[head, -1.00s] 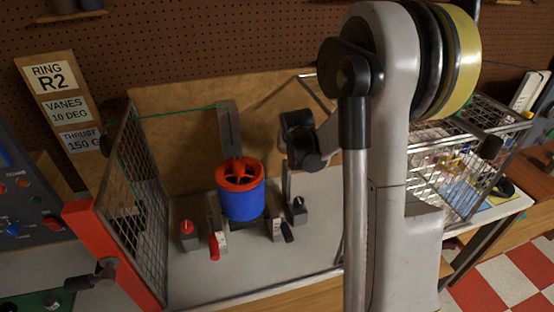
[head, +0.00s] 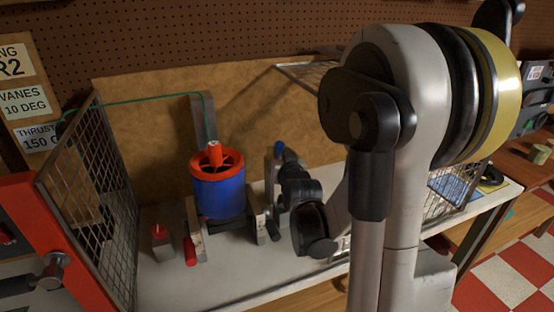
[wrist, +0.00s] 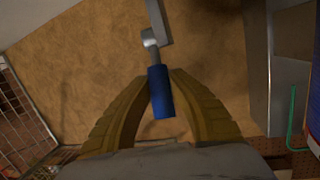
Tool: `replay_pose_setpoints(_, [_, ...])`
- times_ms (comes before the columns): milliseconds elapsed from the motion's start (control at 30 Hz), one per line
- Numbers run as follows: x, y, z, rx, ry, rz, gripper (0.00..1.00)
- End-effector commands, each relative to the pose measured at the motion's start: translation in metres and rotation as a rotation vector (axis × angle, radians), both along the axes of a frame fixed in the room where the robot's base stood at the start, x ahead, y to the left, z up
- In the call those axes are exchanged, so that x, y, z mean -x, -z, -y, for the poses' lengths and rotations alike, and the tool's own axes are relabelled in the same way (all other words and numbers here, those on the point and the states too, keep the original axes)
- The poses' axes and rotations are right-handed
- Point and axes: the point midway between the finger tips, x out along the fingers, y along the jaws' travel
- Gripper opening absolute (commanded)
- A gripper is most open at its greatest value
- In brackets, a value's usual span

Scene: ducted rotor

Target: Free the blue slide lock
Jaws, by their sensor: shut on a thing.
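The blue slide lock shows in the wrist view as a blue cylindrical handle (wrist: 160,92) on a grey metal stem. My gripper (wrist: 160,82) is shut on this handle, with one yellow finger on each side. In the head view, a small blue knob (head: 279,149) tops a grey upright beside my dark wrist; it looks like the same handle. My fingers are hidden there behind my own arm. To its left stands the ducted rotor (head: 220,195), a blue cylinder with an orange-red rim and a red post at its middle.
Red-handled clamps (head: 191,250) and a red-topped block (head: 159,240) stand left and front of the rotor. A mesh guard (head: 90,200) closes the left side. A green cord (head: 140,99) runs to the grey upright (head: 204,115) behind the rotor.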

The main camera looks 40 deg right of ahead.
Motion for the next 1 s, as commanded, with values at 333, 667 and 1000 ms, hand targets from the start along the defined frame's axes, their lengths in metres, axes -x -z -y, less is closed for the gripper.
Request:
replay_pose_setpoints(333, [0.0013,0.0029,-0.0005,0.008,0.0,0.029,0.0])
replay_pose_setpoints(667, [0.001,0.0025,-0.0004,0.008,-0.001,0.029,0.44])
replay_pose_setpoints(1000, [0.0021,0.0013,-0.001,0.009,0.0,0.031,0.46])
